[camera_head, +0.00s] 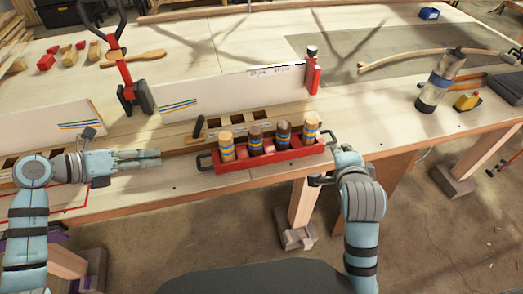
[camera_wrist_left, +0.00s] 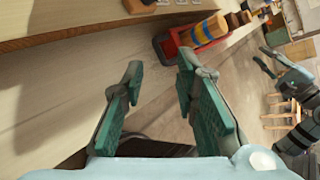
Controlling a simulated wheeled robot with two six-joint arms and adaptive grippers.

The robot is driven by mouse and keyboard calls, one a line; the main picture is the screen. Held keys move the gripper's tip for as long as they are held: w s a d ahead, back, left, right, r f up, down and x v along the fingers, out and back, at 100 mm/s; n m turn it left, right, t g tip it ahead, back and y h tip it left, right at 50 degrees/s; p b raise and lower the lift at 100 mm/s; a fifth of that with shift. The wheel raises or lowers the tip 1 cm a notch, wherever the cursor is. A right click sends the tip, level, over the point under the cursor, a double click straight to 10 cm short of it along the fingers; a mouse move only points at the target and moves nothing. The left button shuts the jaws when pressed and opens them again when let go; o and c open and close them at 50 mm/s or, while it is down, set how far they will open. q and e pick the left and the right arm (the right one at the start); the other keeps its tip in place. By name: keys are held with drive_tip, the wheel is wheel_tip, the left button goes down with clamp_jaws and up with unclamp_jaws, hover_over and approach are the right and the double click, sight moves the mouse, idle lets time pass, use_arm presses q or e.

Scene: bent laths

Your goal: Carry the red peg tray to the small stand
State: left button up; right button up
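The red peg tray (camera_head: 272,160) sits on the near edge of the wooden bench, with upright pegs banded blue and yellow. It has a dark handle at each end. My left gripper (camera_head: 160,158) is open and empty, left of the tray and apart from its left handle (camera_head: 203,161). In the left wrist view the tray (camera_wrist_left: 168,44) lies beyond my open fingers (camera_wrist_left: 160,72). My right gripper (camera_head: 326,166) is close to the tray's right end, its fingers spread; they do not appear closed on the right handle (camera_head: 330,134). I cannot identify the small stand.
Behind the tray lie a slotted wooden strip and a long pale board (camera_head: 230,90). A red clamp (camera_head: 132,90) stands at the left. A bench leg (camera_head: 302,205) stands below the tray.

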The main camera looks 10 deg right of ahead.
sight(198, 157)
use_arm(q)
drive_tip(key=shift+s+a+f, duration=0.1)
drive_tip(key=shift+s+a, duration=0.1)
drive_tip(key=shift+s, duration=0.1)
use_arm(e)
drive_tip(key=shift+s+r, duration=0.1)
drive_tip(key=shift+r, duration=0.05)
use_arm(q)
drive_tip(key=shift+d, duration=0.15)
use_arm(e)
drive_tip(key=shift+d, duration=0.1)
